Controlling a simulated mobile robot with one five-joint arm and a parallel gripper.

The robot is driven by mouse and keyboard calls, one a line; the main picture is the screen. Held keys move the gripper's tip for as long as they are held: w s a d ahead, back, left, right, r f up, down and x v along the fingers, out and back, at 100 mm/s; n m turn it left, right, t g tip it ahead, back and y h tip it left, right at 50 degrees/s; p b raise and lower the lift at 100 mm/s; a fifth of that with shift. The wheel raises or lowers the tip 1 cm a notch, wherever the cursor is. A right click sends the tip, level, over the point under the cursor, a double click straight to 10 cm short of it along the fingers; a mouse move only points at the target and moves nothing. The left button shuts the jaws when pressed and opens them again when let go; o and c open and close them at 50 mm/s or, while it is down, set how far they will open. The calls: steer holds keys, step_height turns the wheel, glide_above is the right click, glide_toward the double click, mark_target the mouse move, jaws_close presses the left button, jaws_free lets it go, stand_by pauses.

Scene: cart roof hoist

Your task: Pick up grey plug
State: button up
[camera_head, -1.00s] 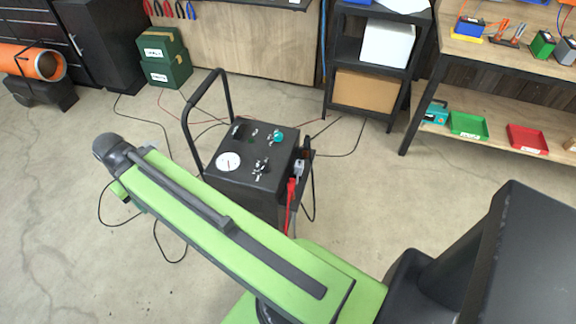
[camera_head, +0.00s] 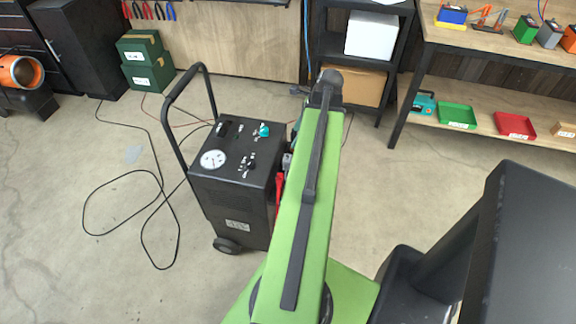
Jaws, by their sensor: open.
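A small grey piece (camera_head: 287,161), which looks like the grey plug, is at the right side of the black cart (camera_head: 238,190), just above a red part (camera_head: 279,188). It is partly hidden by my green arm, which crosses in front of the cart's right edge. I cannot make out whether it sits in a holder. My gripper is not visible; the far end of my arm reaches up beyond the cart's right side and hides what lies below it.
The cart has a tall black handle (camera_head: 176,135) at its left and a gauge on top. A black cable (camera_head: 88,205) loops on the floor to its left. A black shelf unit (camera_head: 333,45) and a workbench (camera_head: 398,110) stand behind. Floor at the left front is clear.

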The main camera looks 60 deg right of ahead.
steer(key=s+d+m, duration=0.2)
steer(key=s, duration=0.1)
steer(key=b, duration=1.2)
glide_toward(288, 158)
steer(key=shift+t, duration=0.3)
steer(key=x, duration=0.4)
steer(key=s+x, duration=0.1)
steer(key=x, duration=0.1)
steer(key=shift+d+f, duration=0.15)
steer(key=shift+f, duration=0.3)
steer(key=shift+r+p, duration=0.15)
steer(key=shift+p, duration=0.15)
steer(key=b+x, duration=0.5)
steer(key=shift+w, duration=0.3)
jaws_close()
